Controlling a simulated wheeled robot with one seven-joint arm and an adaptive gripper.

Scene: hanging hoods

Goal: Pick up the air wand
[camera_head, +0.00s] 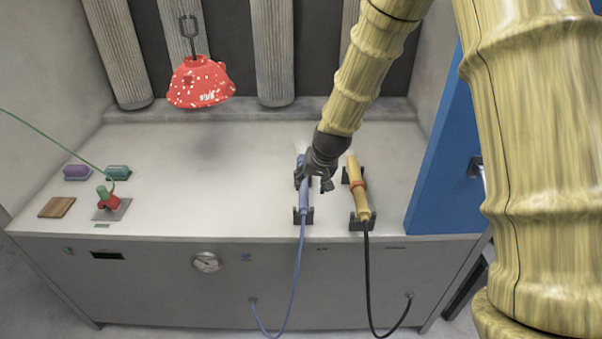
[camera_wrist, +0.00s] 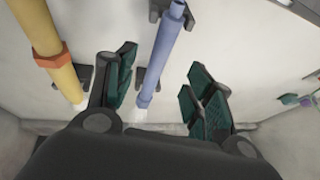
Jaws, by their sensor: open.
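Two wands rest in dark cradles on the bench; which one is the air wand is not marked. The blue wand (camera_head: 304,197) has a blue hose, and the yellow wand (camera_head: 357,186), with an orange-red collar and black hose, lies to its right. My gripper (camera_head: 322,178) is over the blue wand and hides part of it. In the wrist view, the open jaws of my gripper (camera_wrist: 161,68) stand either side of the blue wand (camera_wrist: 164,45), with gaps on both sides. The yellow wand (camera_wrist: 50,50) is outside the jaws at the left.
A red speckled hood (camera_head: 200,82) hangs at the back left. Purple (camera_head: 77,172) and teal (camera_head: 118,172) blocks, a brown square (camera_head: 57,207) and a red-and-green tool (camera_head: 108,200) sit at left. A blue panel (camera_head: 440,170) stands at right. The middle bench (camera_head: 210,170) is clear.

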